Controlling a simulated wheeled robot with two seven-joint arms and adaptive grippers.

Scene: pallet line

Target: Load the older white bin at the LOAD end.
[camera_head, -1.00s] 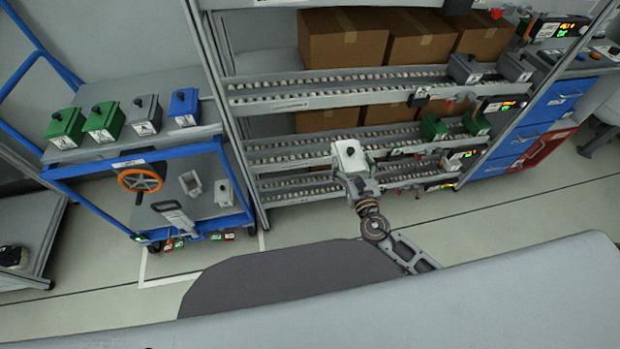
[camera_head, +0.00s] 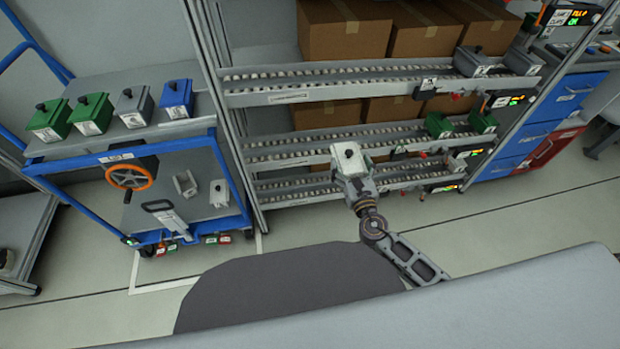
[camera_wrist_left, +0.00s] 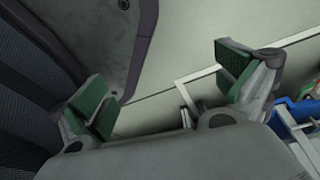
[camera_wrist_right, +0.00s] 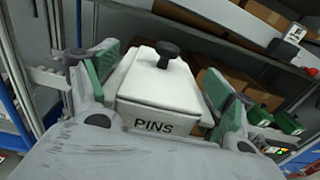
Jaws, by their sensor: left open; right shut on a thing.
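My right gripper (camera_head: 350,172) is shut on a white bin (camera_head: 347,156) with a dark knob on its lid, held in the air in front of the flow rack. In the right wrist view the white bin (camera_wrist_right: 158,82) sits between the green finger pads, and its label reads PINS. My left gripper (camera_wrist_left: 165,95) is open and empty in the left wrist view, above the floor; it does not show in the head view. Which bin is older cannot be told.
The flow rack has several sloping roller lanes (camera_head: 320,148), with green bins (camera_head: 438,124) and grey bins (camera_head: 474,62) at its right end. Cardboard boxes (camera_head: 345,32) stand behind.

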